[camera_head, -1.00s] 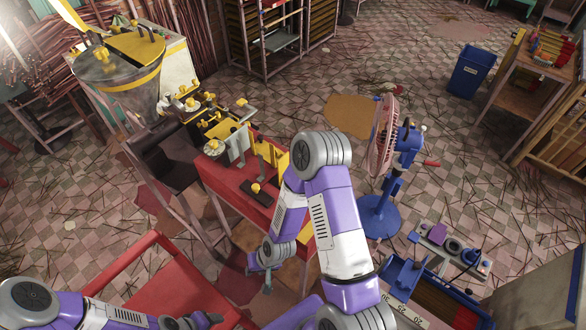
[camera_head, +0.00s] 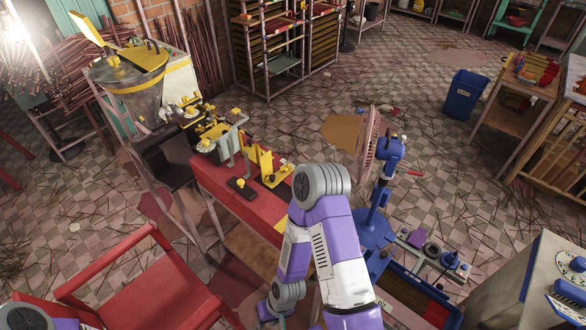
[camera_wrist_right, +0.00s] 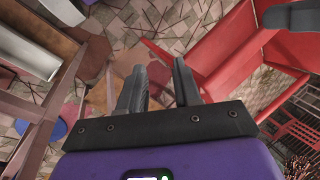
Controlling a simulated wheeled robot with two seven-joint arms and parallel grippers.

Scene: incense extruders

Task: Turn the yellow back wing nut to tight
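The extruder machine (camera_head: 222,132) stands at the far end of the red bench (camera_head: 206,176). Several small yellow knobs or nuts sit on it, including one at its back right (camera_head: 236,113); they are too small to tell which is the back wing nut or how tight it is. My right gripper is low at the bottom edge of the head view (camera_head: 270,318), well apart from the machine. In the right wrist view its two fingers (camera_wrist_right: 160,85) stand apart with nothing between them. My left gripper is out of view; only part of its arm shows at bottom left.
A yellow angled bracket (camera_head: 268,164) and a small black block (camera_head: 241,185) sit on the red bench. A hopper (camera_head: 130,88) stands left of the machine. A red chair-like frame (camera_head: 150,285) is in front. A blue fan (camera_head: 375,190) stands at right.

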